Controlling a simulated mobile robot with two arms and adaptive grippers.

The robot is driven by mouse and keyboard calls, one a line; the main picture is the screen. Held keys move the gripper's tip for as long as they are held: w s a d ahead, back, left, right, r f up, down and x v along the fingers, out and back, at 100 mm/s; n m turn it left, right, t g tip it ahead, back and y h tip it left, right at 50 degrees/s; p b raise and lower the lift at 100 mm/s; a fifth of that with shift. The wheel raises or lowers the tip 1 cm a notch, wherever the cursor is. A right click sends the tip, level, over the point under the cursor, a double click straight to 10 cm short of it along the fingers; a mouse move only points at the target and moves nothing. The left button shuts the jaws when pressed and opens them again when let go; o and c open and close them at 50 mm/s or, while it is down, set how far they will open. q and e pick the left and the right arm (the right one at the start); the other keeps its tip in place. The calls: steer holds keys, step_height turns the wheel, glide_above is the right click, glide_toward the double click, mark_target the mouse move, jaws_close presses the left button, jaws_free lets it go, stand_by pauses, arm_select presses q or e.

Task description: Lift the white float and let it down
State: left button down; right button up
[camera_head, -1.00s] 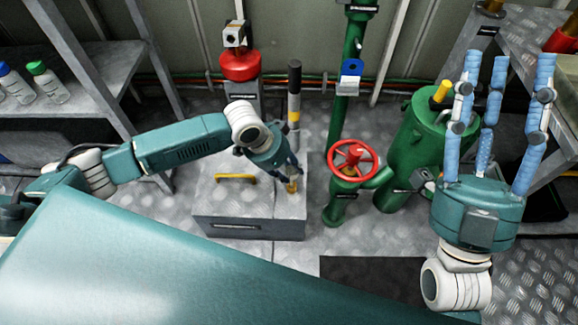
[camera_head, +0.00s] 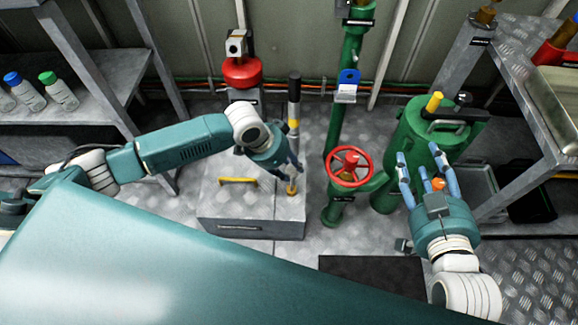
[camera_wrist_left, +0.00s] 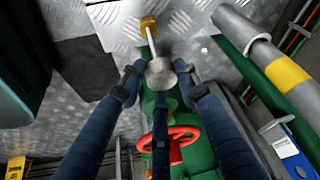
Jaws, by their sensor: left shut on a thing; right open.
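My left gripper (camera_head: 291,169) hangs above the grey metal box (camera_head: 250,228), over a small brass fitting (camera_head: 291,190) on its top. In the left wrist view a pale, rounded end that looks like the white float (camera_wrist_left: 160,73) sits between my left fingertips (camera_wrist_left: 162,82). A thin rod joins it to the brass fitting (camera_wrist_left: 148,23). The gripper is shut on it; in the head view the fingers hide the float. My right gripper (camera_head: 425,165) is open, fingers spread, in front of the green tank (camera_head: 410,135).
A red handwheel (camera_head: 349,166) on a green valve stands right of the box. A yellow handle (camera_head: 238,181) and a black-and-yellow post (camera_head: 294,100) are near my left gripper. A metal bench (camera_head: 540,95) is at the right, shelves (camera_head: 90,80) with bottles at the left.

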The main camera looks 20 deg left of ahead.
arm_select(q)
steer(key=shift+w+a+r, duration=0.15)
steer(key=shift+w+r, duration=0.1)
steer(key=shift+w, duration=0.15)
steer(key=c, duration=1.4)
jaws_free()
steer(key=shift+o, duration=0.5)
steer(key=shift+s+f, duration=0.1)
steer(key=shift+f, duration=0.05)
steer(key=shift+s, duration=0.1)
steer(key=v, duration=1.2)
